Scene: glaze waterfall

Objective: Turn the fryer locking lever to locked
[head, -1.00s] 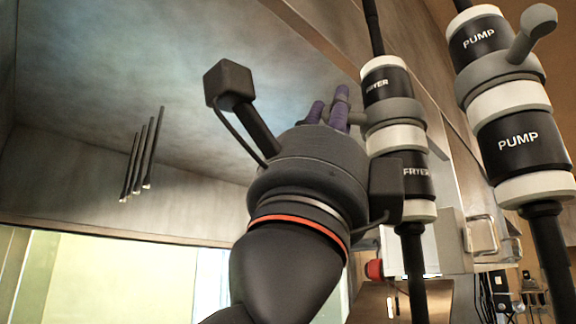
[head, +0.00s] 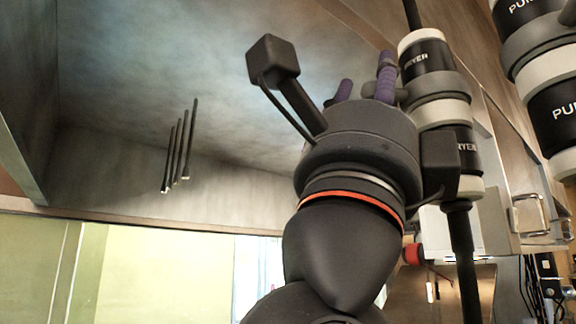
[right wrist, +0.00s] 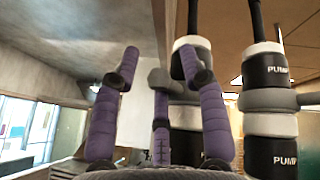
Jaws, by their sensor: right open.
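The fryer coupling (head: 433,112) is a white-and-black banded cylinder on a dark vertical pipe, labelled FRYER. A grey collar (head: 432,87) rings it. Its short grey locking lever (right wrist: 158,79) sticks out to the left in the right wrist view, with a rounded end. My right gripper (head: 365,74), with purple fingers, is open just left of the coupling. In the right wrist view its fingers (right wrist: 158,54) stand on both sides of the lever's end, with a third finger below it. Contact cannot be told. My left gripper is not in view.
A similar PUMP coupling (head: 548,75) stands close on the right; it also shows in the right wrist view (right wrist: 269,120). A metal hood (head: 120,110) with several dark hanging rods (head: 178,150) fills the left. A steel box with handles (head: 530,215) stands behind.

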